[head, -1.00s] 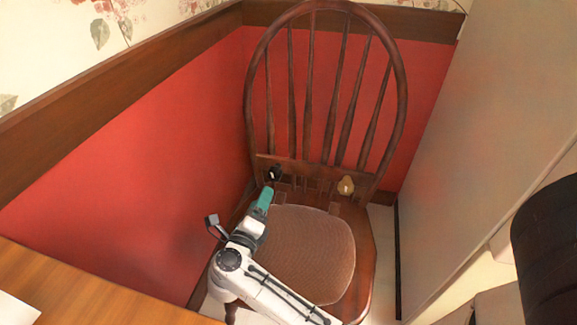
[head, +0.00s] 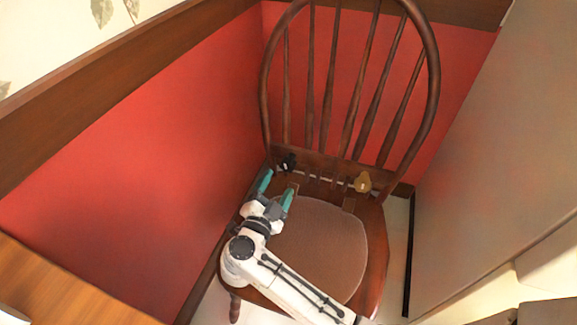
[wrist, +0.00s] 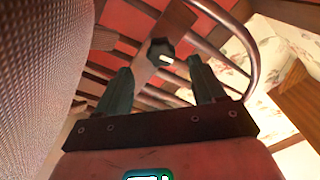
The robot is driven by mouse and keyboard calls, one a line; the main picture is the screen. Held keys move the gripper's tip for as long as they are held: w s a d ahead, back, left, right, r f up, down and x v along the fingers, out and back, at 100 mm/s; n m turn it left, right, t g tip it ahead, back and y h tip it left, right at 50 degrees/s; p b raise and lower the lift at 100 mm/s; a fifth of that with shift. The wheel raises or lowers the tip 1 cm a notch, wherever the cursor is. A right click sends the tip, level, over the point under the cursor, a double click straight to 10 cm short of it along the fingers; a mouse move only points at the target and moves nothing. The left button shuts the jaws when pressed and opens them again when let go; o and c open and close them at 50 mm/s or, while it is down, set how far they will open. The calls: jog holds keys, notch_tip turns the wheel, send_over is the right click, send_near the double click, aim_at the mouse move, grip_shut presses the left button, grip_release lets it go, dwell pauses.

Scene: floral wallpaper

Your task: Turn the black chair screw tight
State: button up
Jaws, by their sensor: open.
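The black chair screw (head: 288,162) is a dark knob on the lower crosspiece of the wooden chair (head: 322,162), on the left side of the backrest. In the wrist view the screw (wrist: 161,53) is a lobed black knob with a pale mark, and it shows between the two fingers. My gripper (head: 277,184) is open and empty, with teal fingers spread apart just in front of and below the screw. In the wrist view my gripper (wrist: 160,82) has a finger on each side of the screw's line; neither appears to touch it.
A brass-coloured knob (head: 363,182) sits on the same crosspiece to the right. The cushioned seat (head: 320,250) lies beside my gripper. A red wall (head: 130,150) stands close on the left, a grey panel (head: 500,140) on the right, and a wooden tabletop (head: 60,290) at lower left.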

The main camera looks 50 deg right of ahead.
aim_at(285, 169)
jog(key=b+x, duration=0.2)
jog(key=x, duration=0.6)
jog(key=shift+c, duration=0.5)
jog(key=c, duration=0.9)
jog(key=shift+r+m+p, duration=0.2)
jog(key=shift+m+p, duration=0.5)
jog(key=shift+p, duration=0.5)
jog(key=shift+f+m+p, duration=0.25)
jog(key=shift+m+p, duration=0.15)
jog(key=shift+m, duration=0.2)
